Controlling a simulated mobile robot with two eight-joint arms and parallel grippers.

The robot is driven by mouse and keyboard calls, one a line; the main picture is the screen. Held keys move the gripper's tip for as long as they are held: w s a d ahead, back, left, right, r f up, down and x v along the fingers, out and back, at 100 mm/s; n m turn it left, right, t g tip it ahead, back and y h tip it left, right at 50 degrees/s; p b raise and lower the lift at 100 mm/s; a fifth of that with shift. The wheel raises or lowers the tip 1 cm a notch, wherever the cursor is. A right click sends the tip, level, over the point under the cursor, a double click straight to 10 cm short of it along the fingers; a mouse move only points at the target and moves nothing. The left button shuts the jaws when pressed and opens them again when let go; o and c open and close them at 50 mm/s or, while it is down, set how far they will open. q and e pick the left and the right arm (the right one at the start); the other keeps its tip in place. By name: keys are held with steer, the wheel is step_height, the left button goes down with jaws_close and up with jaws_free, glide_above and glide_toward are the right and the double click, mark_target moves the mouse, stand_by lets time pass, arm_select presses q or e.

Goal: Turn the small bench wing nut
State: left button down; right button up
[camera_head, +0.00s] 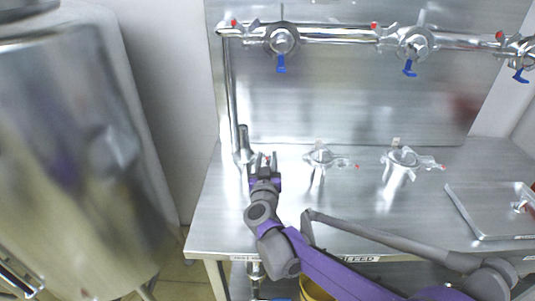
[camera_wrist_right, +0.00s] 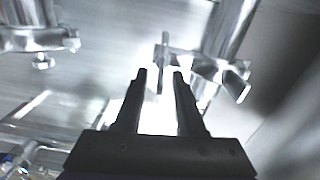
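My right gripper (camera_head: 265,158) is at the left end of the steel bench, beside the foot of a vertical pipe (camera_head: 241,145) with a small red-tipped fitting at its fingertips. In the right wrist view its two dark fingers (camera_wrist_right: 160,74) are apart, with nothing clamped between them. A shiny clamp (camera_wrist_right: 205,66) on a pipe lies just ahead. Its thin upright wing nut (camera_wrist_right: 163,60) lines up with the gap between the fingers; I cannot tell whether it is inside the gap or just beyond. My left gripper is not in view.
Two clamped fittings stand on the bench (camera_head: 350,220), one in the middle (camera_head: 322,157) and one to the right (camera_head: 405,158). A steel lid (camera_head: 480,215) lies at the right. A pipe with blue-handled valves (camera_head: 281,63) runs along the back. A large tank (camera_head: 75,170) stands left.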

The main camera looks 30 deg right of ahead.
steer(key=shift+x, duration=1.35)
jaws_close()
